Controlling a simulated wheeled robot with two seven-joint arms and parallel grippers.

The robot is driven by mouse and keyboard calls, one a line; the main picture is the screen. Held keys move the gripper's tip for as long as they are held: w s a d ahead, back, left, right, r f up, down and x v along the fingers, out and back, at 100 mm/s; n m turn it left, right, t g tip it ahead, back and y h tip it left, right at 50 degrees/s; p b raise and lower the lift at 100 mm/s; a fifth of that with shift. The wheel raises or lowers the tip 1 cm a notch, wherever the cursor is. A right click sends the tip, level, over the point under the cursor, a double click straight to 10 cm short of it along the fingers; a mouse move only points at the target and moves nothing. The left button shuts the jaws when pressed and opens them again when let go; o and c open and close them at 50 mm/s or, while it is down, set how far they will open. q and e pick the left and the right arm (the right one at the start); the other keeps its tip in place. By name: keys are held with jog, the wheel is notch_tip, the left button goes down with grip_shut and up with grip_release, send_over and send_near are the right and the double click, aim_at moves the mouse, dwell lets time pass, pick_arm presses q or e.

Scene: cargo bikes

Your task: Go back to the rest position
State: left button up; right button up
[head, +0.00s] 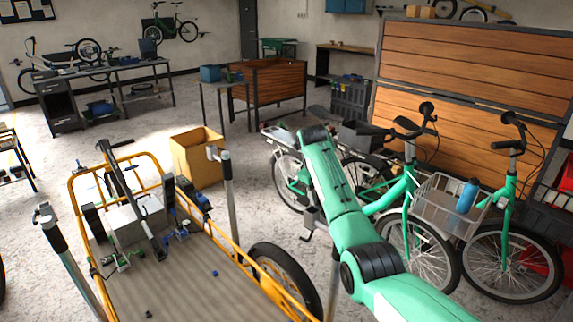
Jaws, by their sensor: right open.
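My right arm comes in from the lower right and bends upward, its green forearm in front of the parked bikes. My right gripper (309,222) shows only as a small grey part beside the forearm, open, with nothing seen between its fingers. It is in front of the green bikes and to the right of the yellow cargo bike's bed. The forearm hides part of it and of the bikes. My left gripper is not in view.
A yellow-framed cargo bike (257,276) with tools and small parts in its bed stands close at lower left. A cardboard box (196,161) is behind it. Green bikes (399,190), one with a basket and blue bottle (467,196), stand right.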

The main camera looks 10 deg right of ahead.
jog(key=s+f+n+t, duration=0.1)
jog(key=s+f+n, duration=1.4)
jog(key=s+f, duration=0.75)
jog(key=s+a+r+n+t+y, duration=0.1)
jog(key=s+a+r+n, duration=0.1)
jog(key=s+n, duration=0.95)
jog(key=s+a+r+n+t+y, duration=0.15)
jog(key=s+n, duration=0.35)
jog(key=s, duration=1.4)
notch_tip(320, 180, down, 32)
jog(key=s+g, duration=0.1)
jog(key=g, duration=0.1)
jog(key=s+d+f+g, duration=0.1)
jog(key=s+d+f, duration=0.2)
jog(key=s+f, duration=1.5)
jog(key=shift+s+f+n, duration=0.3)
jog(key=shift+s+n, duration=0.15)
jog(key=shift+s, duration=0.05)
jog(key=shift+g+h, duration=0.25)
